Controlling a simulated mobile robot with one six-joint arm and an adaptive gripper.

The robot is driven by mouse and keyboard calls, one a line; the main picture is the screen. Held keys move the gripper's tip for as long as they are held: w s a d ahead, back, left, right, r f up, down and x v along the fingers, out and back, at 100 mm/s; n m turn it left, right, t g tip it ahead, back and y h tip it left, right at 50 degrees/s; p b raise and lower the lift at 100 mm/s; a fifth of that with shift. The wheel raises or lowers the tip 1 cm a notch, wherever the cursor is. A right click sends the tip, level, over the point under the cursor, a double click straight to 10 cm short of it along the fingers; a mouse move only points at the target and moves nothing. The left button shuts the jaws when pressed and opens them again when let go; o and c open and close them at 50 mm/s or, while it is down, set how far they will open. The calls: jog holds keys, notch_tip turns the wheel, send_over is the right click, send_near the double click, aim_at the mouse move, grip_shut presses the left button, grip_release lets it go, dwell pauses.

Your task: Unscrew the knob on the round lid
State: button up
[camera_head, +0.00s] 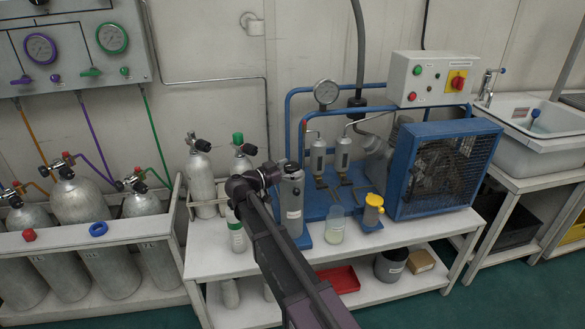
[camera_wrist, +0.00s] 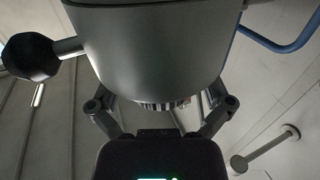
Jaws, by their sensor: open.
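A grey upright canister (camera_head: 291,205) with a pale label and a dark round top (camera_head: 291,168) stands at the left of the blue compressor unit. My gripper (camera_head: 268,174) is beside its top in the head view. In the wrist view a large smooth grey rounded body (camera_wrist: 150,45) fills the upper middle. A ribbed round part (camera_wrist: 162,105), seemingly the knob, shows just below its edge. My gripper (camera_wrist: 163,118) has its open fingers on either side of this part. Whether they touch it is hidden.
Two gas cylinders (camera_head: 201,180) stand close left of my gripper. A beaker (camera_head: 335,226) and a yellow-topped container (camera_head: 372,209) stand to its right. A black knob on a rod (camera_wrist: 30,56) is at the wrist view's left, and a blue pipe (camera_wrist: 275,42) at upper right.

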jog(key=c, duration=1.1)
jog(key=shift+o, duration=0.2)
jog(key=shift+n+t+y, duration=0.4)
jog(key=shift+t, duration=0.1)
jog(key=shift+s+d+n+t+y, duration=0.1)
jog(key=shift+s+n+t+y, duration=0.05)
jog(key=shift+n+t+y, duration=1.05)
jog(key=n+t+y, duration=0.1)
jog(key=n+y, duration=0.1)
jog(key=y, duration=0.1)
jog(key=n+t+y, duration=0.2)
jog(key=y, duration=0.1)
jog(key=shift+w+n+y, duration=0.1)
jog(key=shift+n+y, duration=1.2)
jog(key=shift+y, duration=0.75)
jog(key=shift+w+n+y, duration=0.1)
jog(key=shift+n+y, duration=1.2)
jog(key=shift+y, duration=1.05)
jog(key=shift+a+n+g+y, duration=0.15)
jog(key=shift+n+g+y, duration=0.2)
jog(key=shift+n+y, duration=0.65)
jog(key=shift+a+n+g+y, duration=0.1)
jog(key=shift+n+g+y, duration=0.25)
jog(key=shift+n+y, duration=0.6)
